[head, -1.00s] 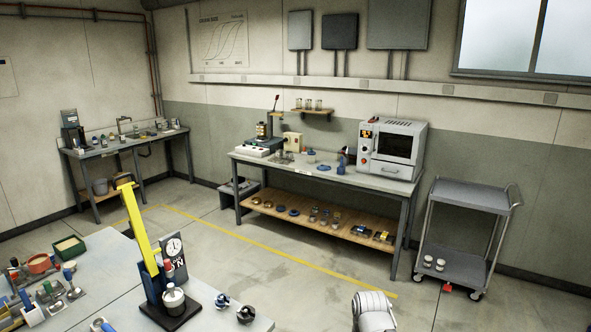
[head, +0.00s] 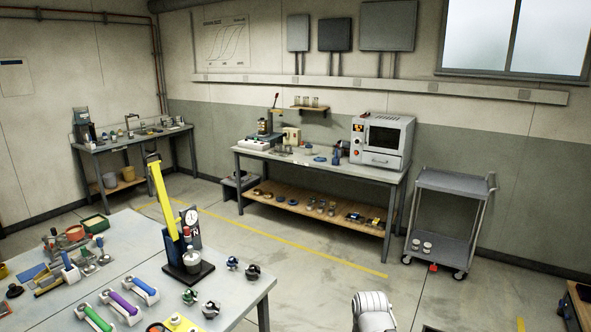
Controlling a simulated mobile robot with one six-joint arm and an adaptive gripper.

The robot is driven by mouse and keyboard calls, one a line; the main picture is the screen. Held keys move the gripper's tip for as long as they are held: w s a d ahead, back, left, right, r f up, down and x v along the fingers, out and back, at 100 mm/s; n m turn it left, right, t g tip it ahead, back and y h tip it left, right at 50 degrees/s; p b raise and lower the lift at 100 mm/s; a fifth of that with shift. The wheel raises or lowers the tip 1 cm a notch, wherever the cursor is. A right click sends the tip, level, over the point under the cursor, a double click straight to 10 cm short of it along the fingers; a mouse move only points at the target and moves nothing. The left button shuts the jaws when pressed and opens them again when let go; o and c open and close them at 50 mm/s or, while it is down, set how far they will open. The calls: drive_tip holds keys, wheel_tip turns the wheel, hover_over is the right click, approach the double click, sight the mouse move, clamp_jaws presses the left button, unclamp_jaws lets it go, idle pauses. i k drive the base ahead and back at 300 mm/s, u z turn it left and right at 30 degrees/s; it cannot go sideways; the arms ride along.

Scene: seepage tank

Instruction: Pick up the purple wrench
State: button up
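A wrench with a purple handle (head: 122,303) lies on the grey table (head: 139,240) at the lower left of the head view. It lies between a similar wrench with a green handle (head: 95,318) and one with a blue handle (head: 139,286). My gripper is not in view, and a pale, rounded part of my arm shows at the bottom edge.
A stand with a yellow lever (head: 162,200) and a dial rises from the near table. Small dark clamps (head: 252,271) sit by its right edge. A long bench (head: 300,162) with an oven, and a grey cart (head: 449,184), stand along the wall. Floor between is open.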

sight(118, 300)
drive_tip(key=u, duration=0.05)
drive_tip(key=k, duration=0.1)
drive_tip(key=u, duration=1.9)
drive_tip(key=i, duration=1.25)
drive_tip(key=u, duration=0.05)
